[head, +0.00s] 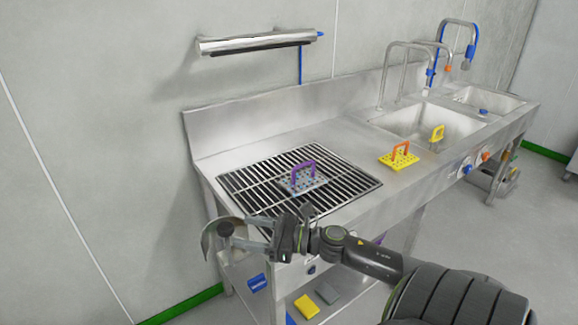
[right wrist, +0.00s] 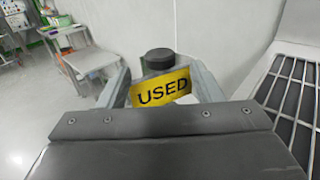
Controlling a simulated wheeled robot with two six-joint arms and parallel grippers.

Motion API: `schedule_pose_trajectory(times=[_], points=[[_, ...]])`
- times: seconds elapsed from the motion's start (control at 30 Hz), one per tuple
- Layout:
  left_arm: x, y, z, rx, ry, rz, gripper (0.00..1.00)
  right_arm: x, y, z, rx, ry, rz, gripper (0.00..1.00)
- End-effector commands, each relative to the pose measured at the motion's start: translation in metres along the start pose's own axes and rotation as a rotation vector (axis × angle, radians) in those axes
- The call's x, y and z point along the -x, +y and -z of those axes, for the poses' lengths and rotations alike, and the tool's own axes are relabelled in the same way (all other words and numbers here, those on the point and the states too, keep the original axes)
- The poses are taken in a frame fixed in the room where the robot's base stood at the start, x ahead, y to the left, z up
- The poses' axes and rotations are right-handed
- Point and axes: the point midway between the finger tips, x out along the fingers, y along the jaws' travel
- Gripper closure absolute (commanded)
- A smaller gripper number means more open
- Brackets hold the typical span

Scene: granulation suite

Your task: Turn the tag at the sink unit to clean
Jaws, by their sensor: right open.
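The tag (right wrist: 162,88) shows a yellow face with the word USED in the right wrist view. A dark round knob (right wrist: 159,60) stands just behind it. In the head view the knob (head: 226,229) and a curved grey piece (head: 209,240) beside it are at the left front corner of the sink unit (head: 345,205). My right gripper (head: 246,236) is open, its fingers on either side of the tag and knob. I cannot tell whether either finger touches them. My left gripper is not in view.
A purple-handled perforated block (head: 305,180) rests on the drain grate (head: 250,188). A yellow block with an orange handle (head: 399,158) stands near the sink basin (head: 405,122). Below the worktop are a yellow block (head: 307,307) and a grey block (head: 328,292). A wall rail (head: 255,42) hangs above.

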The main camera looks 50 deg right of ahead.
Motion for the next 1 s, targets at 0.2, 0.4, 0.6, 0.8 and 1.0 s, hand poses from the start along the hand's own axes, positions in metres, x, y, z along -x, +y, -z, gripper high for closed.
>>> schedule_pose_trajectory(times=[0.2,0.4,0.6,0.8,1.0], points=[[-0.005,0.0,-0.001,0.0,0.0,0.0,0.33,0.019,0.001,0.001,-0.001,0.004,-0.002,0.41],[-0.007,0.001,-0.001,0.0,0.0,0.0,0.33,0.033,0.0,0.001,-0.002,0.005,0.0,0.41],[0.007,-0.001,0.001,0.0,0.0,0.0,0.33,0.056,0.001,-0.002,-0.004,0.007,-0.001,0.41],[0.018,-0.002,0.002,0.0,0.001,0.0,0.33,0.079,0.0,-0.002,-0.003,0.007,0.0,0.41],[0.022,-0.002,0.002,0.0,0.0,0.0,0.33,0.09,0.0,-0.001,-0.001,0.003,0.001,0.41]])
